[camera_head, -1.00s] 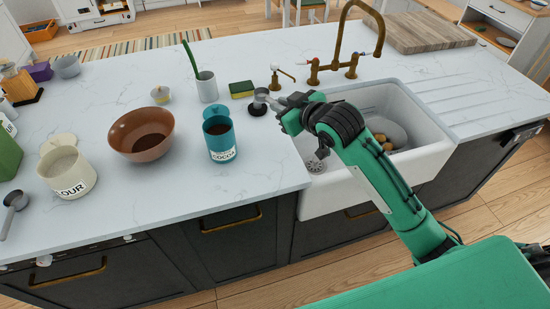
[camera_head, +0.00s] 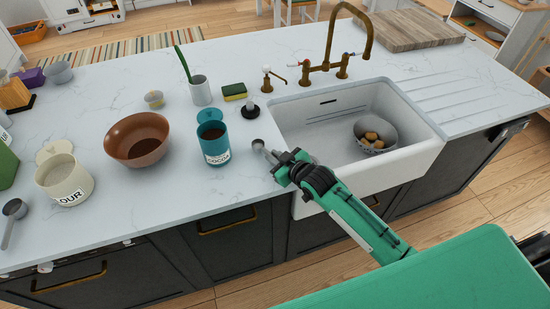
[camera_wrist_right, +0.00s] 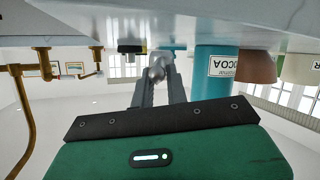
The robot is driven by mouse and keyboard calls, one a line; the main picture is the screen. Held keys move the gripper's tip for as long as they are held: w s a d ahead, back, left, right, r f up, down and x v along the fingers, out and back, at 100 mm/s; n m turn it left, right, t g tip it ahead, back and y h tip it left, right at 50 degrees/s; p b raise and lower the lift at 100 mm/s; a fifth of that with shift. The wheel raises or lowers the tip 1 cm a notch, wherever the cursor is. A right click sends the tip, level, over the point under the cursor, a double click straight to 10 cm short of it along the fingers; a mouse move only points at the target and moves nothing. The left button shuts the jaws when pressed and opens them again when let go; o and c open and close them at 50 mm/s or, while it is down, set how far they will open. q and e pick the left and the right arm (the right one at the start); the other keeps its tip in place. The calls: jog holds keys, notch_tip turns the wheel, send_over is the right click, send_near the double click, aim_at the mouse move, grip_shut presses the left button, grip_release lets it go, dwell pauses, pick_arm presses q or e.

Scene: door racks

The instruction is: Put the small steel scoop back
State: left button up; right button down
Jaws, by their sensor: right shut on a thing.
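The small steel scoop (camera_head: 259,146) is held by my right gripper (camera_head: 279,159), just right of the teal cocoa canister (camera_head: 216,145) near the counter's front edge. In the right wrist view, the scoop (camera_wrist_right: 158,70) shows beyond the shut fingers (camera_wrist_right: 160,90), with the cocoa canister (camera_wrist_right: 215,75) beside it. The canister stands upright with its round lid tilted up; its contents are hard to see. I cannot tell the scoop's exact height above the counter. My left gripper is not in view.
A brown bowl (camera_head: 139,150), a flour canister (camera_head: 64,185) and a larger scoop (camera_head: 14,211) are to the left. A black stopper (camera_head: 250,110) and a sponge (camera_head: 235,95) lie behind. The sink (camera_head: 405,150) holds a grey bowl (camera_head: 362,140).

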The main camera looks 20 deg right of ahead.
jog(key=shift+f, duration=0.6)
jog(key=c, duration=1.4)
grip_release()
jog(key=shift+f, duration=0.15)
jog(key=shift+s+r, duration=0.15)
jog(key=shift+r, duration=0.05)
jog(key=shift+b+v, duration=1.25)
jog(key=shift+v, duration=4.6)
